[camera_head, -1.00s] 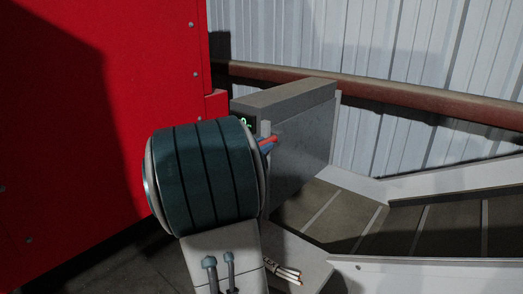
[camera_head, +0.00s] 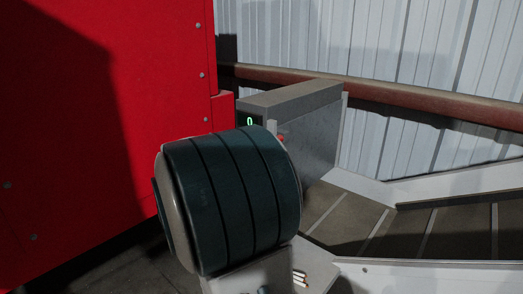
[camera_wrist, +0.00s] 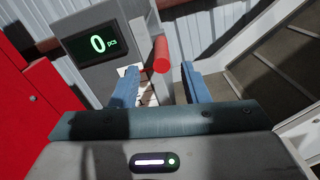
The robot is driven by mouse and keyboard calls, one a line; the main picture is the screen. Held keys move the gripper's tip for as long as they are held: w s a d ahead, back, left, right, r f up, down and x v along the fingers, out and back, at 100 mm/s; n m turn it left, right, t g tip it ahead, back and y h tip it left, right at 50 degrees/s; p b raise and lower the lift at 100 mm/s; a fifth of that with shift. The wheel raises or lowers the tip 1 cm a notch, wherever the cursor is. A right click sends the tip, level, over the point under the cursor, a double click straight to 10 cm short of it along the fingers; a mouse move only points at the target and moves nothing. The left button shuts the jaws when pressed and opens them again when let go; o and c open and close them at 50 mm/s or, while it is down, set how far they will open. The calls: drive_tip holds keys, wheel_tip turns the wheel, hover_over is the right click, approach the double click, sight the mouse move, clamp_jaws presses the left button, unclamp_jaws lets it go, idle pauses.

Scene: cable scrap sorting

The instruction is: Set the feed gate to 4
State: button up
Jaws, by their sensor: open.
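The feed gate is a grey housing (camera_head: 315,125) at the head of the conveyor, with a small display (camera_head: 250,121) on its end. In the wrist view the display (camera_wrist: 97,44) reads "0 pcs" in green. A red cylindrical handle (camera_wrist: 161,56) stands out from the housing, right of the display; its red end (camera_head: 281,137) just shows past my arm in the head view. My gripper (camera_wrist: 161,80) is open, its blue fingers either side of the handle's line in the picture. I cannot tell whether they touch it. A white marked plate behind the left finger is partly hidden.
A red machine cabinet (camera_head: 80,120) fills the left. The conveyor belt (camera_head: 455,232) runs right between pale side walls (camera_head: 430,268). A rusty pipe (camera_head: 420,105) runs along the corrugated wall.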

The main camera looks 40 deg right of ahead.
drive_tip(key=a, duration=0.6)
drive_tip(key=shift+s+b, duration=0.3)
drive_tip(key=shift+b, duration=0.1)
drive_tip(key=s+a+f+m+g+y, duration=0.1)
drive_tip(key=s+a+f+m+y, duration=0.9)
drive_tip(key=f, duration=0.3)
drive_tip(key=s+a+f+m+t+y, duration=0.1)
drive_tip(key=s+a+f+m+y, duration=0.1)
drive_tip(key=a, duration=0.5)
drive_tip(key=s+a+f+m+t+y, duration=0.1)
drive_tip(key=s+a+m+y, duration=0.1)
drive_tip(key=a+m+y, duration=0.2)
drive_tip(key=a+y, duration=0.2)
drive_tip(key=a, duration=0.1)
drive_tip(key=shift+s+f+m, duration=0.2)
drive_tip(key=shift+f+m, duration=0.2)
